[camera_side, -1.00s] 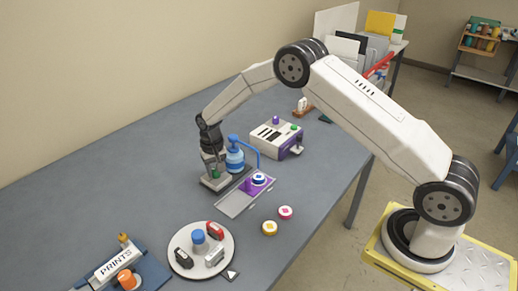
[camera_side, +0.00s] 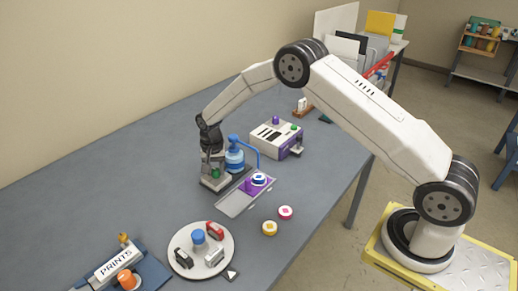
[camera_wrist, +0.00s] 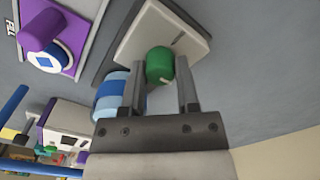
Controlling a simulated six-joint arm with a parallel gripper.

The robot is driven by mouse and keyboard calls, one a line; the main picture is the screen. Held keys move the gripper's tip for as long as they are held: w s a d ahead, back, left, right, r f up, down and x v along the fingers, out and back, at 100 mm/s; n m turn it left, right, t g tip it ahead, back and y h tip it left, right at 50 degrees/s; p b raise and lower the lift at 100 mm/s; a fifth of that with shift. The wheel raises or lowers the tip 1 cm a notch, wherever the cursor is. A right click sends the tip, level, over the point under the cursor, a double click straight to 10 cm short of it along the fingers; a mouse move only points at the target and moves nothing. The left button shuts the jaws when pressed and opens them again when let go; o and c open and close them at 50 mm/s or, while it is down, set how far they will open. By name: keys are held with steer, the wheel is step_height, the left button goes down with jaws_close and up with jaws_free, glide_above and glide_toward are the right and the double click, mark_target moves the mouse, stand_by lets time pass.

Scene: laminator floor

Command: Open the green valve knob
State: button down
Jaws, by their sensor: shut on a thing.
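The green valve knob (camera_wrist: 160,64) sits on a pale plate (camera_wrist: 196,28) in the wrist view. In the side view the knob (camera_side: 216,173) shows small at the base of the arm's end, on the plate beside the blue bottle. My gripper (camera_wrist: 163,72) points down at the plate with one finger on each side of the knob, and it is shut on the knob. In the side view my gripper (camera_side: 214,170) partly hides the plate and the knob.
A blue bottle (camera_side: 235,157) with a curved spout stands right beside my gripper. A purple pad with a white-and-blue disc (camera_side: 259,179) lies to the right. A white machine (camera_side: 276,138) stands behind. A round tray (camera_side: 226,240) with small items is in front.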

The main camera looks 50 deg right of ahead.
mark_target(217, 171)
steer(key=shift+c, duration=1.7)
jaws_free()
steer(key=shift+r, duration=0.1)
steer(key=shift+r, duration=3.85)
steer(key=shift+s+r, duration=0.3)
steer(key=shift+s, duration=0.1)
steer(key=s+r+n+t, duration=0.1)
steer(key=s+n, duration=0.3)
steer(key=s, duration=0.9)
steer(key=s+r+n+t, duration=0.1)
steer(key=s+r+n, duration=0.2)
steer(key=s, duration=1)
steer(key=shift+s+r+n+t, duration=0.3)
steer(key=shift+s+n, duration=0.05)
steer(key=shift+n, duration=0.75)
